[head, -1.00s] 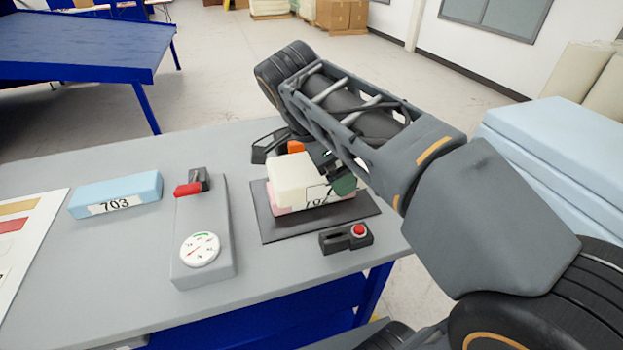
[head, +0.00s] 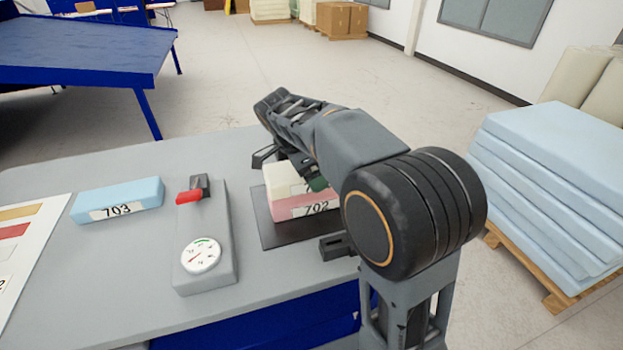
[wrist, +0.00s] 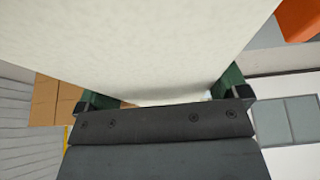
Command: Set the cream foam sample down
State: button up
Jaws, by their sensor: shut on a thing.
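The cream foam sample (head: 281,174) shows in the head view at the back of the dark plate (head: 268,232), partly hidden by my arm. A pink foam block (head: 290,206) labelled 702 is on the plate in front of or below it. I cannot tell whether the two touch. My gripper (head: 314,182) is mostly hidden behind my arm, with one green finger pad showing beside the cream sample. In the wrist view the cream sample (wrist: 150,40) fills the top, between the green pads of my gripper (wrist: 162,88), which is shut on it.
A blue foam block (head: 135,192) labelled 703 lies at the left. A grey gauge unit (head: 215,265) with a red lever stands left of the plate. A small dark box (head: 335,247) sits partly hidden at the plate's front right. A printed sheet (head: 30,225) lies at the far left.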

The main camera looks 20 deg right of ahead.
jog(key=shift+w+f, duration=0.15)
jog(key=shift+f, duration=1.4)
jog(key=shift+f, duration=0.1)
jog(key=shift+f+b, duration=0.15)
jog(key=shift+b, duration=0.15)
jog(key=o, duration=0.6)
